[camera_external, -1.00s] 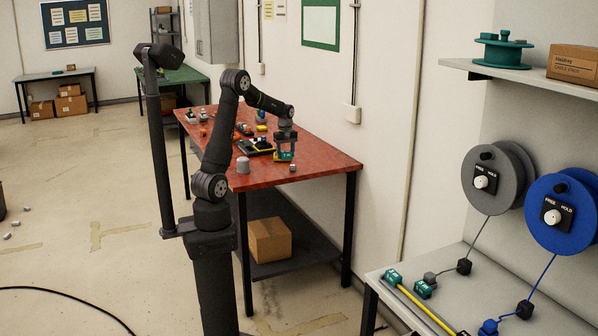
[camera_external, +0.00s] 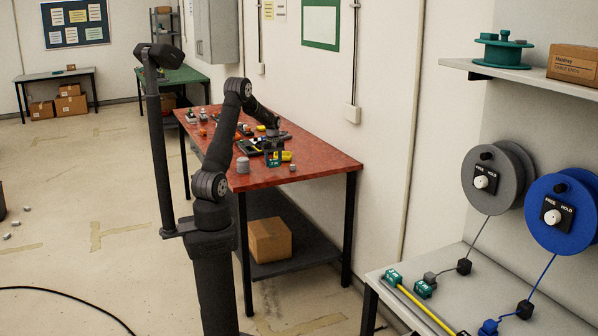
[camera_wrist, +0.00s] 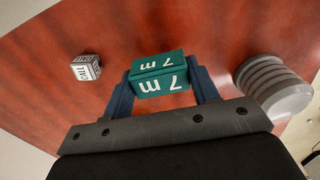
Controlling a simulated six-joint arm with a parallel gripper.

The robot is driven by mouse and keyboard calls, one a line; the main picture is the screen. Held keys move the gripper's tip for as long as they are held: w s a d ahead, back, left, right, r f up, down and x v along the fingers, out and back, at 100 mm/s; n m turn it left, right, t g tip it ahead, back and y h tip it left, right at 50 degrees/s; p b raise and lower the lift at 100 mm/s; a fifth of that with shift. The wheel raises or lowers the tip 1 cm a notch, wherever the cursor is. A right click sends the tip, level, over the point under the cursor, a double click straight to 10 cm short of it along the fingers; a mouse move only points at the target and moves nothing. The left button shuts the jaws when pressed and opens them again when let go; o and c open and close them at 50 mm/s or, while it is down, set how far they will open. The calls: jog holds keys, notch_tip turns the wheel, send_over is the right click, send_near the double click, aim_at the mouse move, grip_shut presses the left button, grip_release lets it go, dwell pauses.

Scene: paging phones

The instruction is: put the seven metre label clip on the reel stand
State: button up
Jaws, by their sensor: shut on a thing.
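The seven metre label clip (camera_wrist: 160,84) is a green block with white "7 m" on two faces. In the wrist view my gripper (camera_wrist: 163,76) is shut on it, one blue finger at each side. In the external view my gripper (camera_external: 274,159) is over the red table near its front, with the green clip (camera_external: 273,164) small at its tips. I cannot tell whether the clip touches the table. At the right a grey reel (camera_external: 484,180) and a blue reel (camera_external: 555,216) stand over a grey bench (camera_external: 450,270); which part is the reel stand is unclear.
A white cube marked "CALL" (camera_wrist: 86,68) and a grey ribbed cylinder (camera_wrist: 270,90) flank the clip on the red table (camera_external: 325,164). A yellow thing (camera_external: 287,156) lies close beside my gripper. Green clips (camera_external: 424,289) and a yellow strip (camera_external: 425,309) lie on the bench.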

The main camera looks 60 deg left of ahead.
aim_at(274, 172)
jog(key=shift+f, duration=1.35)
jog(key=shift+f, duration=0.15)
jog(key=shift+f, duration=0.1)
jog(key=o, duration=1)
jog(key=shift+c, duration=0.2)
notch_tip(274, 172, up, 17)
jog(key=shift+s+d, duration=0.15)
jog(key=shift+d, duration=0.1)
jog(key=shift+o, duration=0.4)
jog(key=shift+r, duration=0.25)
